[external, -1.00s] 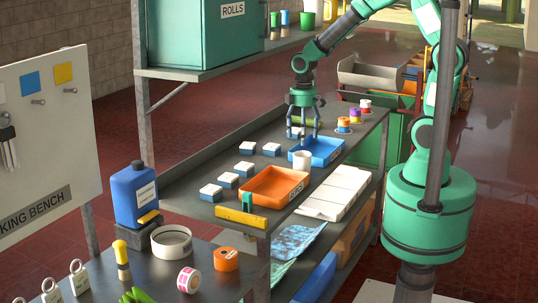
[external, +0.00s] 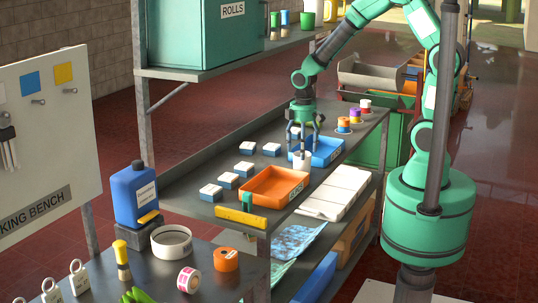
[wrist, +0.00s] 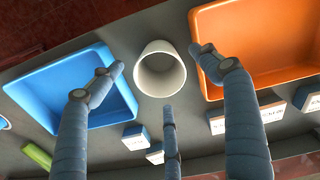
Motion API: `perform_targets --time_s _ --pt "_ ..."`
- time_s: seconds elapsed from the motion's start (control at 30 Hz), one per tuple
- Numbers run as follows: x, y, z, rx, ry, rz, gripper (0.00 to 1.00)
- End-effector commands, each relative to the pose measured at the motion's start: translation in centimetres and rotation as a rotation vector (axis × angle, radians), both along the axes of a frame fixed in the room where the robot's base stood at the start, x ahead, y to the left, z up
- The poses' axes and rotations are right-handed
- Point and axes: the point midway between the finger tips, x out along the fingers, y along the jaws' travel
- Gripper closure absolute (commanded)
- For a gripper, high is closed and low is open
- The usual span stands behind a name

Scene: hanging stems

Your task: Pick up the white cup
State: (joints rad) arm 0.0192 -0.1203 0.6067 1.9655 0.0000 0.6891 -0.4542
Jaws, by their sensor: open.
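The white cup (external: 302,161) stands upright on the grey bench between the blue tray and the orange tray. In the wrist view the cup (wrist: 160,69) shows from above, with its open mouth facing the camera. My gripper (external: 303,146) is above the cup, with its fingers reaching down close around its upper part. In the wrist view my gripper (wrist: 160,80) has its fingers spread, one on each side of the cup and one below it in the picture. I cannot tell whether any finger touches the cup. My gripper is open and holds nothing.
The blue tray (wrist: 112,108) and the orange tray (wrist: 270,78) flank the cup closely. Several white-and-blue blocks (external: 211,192) stand to the left on the bench. Coloured rolls (external: 344,125) stand behind on the right. A shelf with a green cabinet (external: 205,35) hangs above.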

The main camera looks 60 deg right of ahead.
Motion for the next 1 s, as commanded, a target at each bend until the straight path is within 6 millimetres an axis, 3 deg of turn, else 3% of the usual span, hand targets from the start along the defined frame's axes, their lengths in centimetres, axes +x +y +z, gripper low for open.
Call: perform_targets --time_s 0.1,0.3,0.9,1.0 --pt "-0.1 0.0 -1.7 0.0 0.002 0.0 0.23" --pt "0.0 0.0 -3.3 0.0 0.001 0.0 0.23" --pt "0.0 0.0 -3.5 0.0 0.0 0.0 0.23" --pt "0.0 0.0 -3.5 0.0 0.0 0.0 0.43"
